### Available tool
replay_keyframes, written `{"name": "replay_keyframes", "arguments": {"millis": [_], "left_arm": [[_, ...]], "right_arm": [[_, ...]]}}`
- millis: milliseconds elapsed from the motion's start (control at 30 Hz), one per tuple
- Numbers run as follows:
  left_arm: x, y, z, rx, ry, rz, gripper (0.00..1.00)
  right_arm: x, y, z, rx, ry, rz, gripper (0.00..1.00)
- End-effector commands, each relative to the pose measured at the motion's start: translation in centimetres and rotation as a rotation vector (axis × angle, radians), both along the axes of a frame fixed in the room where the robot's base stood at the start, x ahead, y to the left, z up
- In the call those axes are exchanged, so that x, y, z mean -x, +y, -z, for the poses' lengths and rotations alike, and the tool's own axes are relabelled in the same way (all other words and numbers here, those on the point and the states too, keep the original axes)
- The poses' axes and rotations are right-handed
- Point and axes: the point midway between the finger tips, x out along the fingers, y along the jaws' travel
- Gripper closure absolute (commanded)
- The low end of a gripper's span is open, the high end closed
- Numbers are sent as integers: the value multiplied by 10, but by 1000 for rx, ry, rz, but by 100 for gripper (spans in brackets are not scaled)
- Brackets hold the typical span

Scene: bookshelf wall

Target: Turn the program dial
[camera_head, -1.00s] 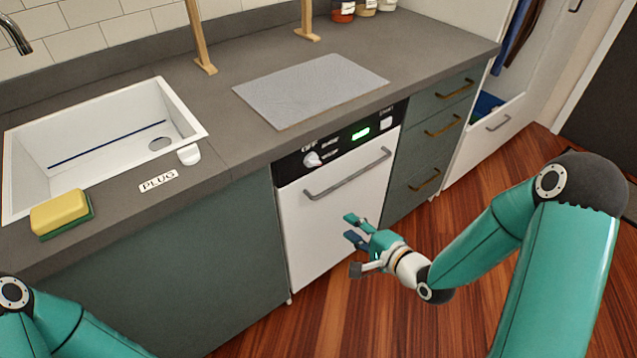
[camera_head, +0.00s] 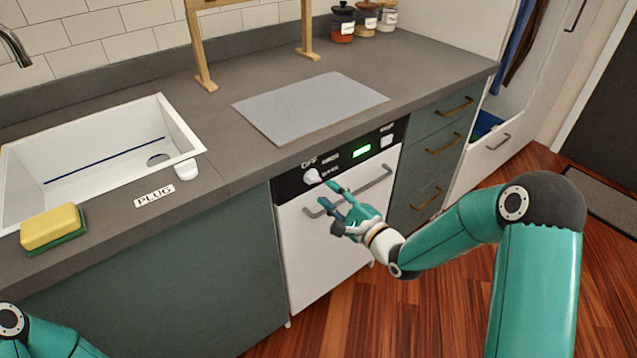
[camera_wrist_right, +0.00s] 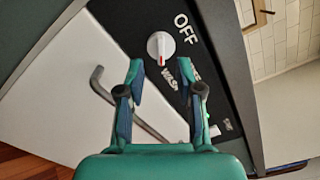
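The program dial (camera_head: 312,176) is a white knob on the black control panel (camera_head: 290,190) of the white dishwasher. In the right wrist view the dial (camera_wrist_right: 160,46) lies just beyond my fingertips, with a red mark on its lower edge and "OFF" and "WASH" lettering beside it. My right gripper (camera_head: 332,193) is open and empty, below and to the right of the dial, in front of the dishwasher handle (camera_head: 374,180). In the wrist view its two fingers (camera_wrist_right: 164,75) are spread apart, with the dial between and ahead of them. My left gripper is out of view.
The panel also has a green lit display (camera_head: 361,151) and a white button (camera_head: 387,141). The counter edge overhangs above the panel. A sink (camera_head: 190,130), a yellow-green sponge (camera_head: 52,228) and a grey mat (camera_head: 310,105) are on the counter. The floor in front is clear.

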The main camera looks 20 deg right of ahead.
Motion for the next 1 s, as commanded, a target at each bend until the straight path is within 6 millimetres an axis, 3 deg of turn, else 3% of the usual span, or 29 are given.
{"name": "replay_keyframes", "arguments": {"millis": [100,300,700,900,1000], "left_arm": [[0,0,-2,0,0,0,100],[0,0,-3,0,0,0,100],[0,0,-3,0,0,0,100],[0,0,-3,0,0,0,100],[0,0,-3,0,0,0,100]], "right_arm": [[-21,9,0,0,-1,-2,65],[-43,16,0,0,0,0,65],[-50,17,0,-1,1,2,65],[-50,17,0,0,1,2,98],[-49,17,1,0,1,2,100]]}}
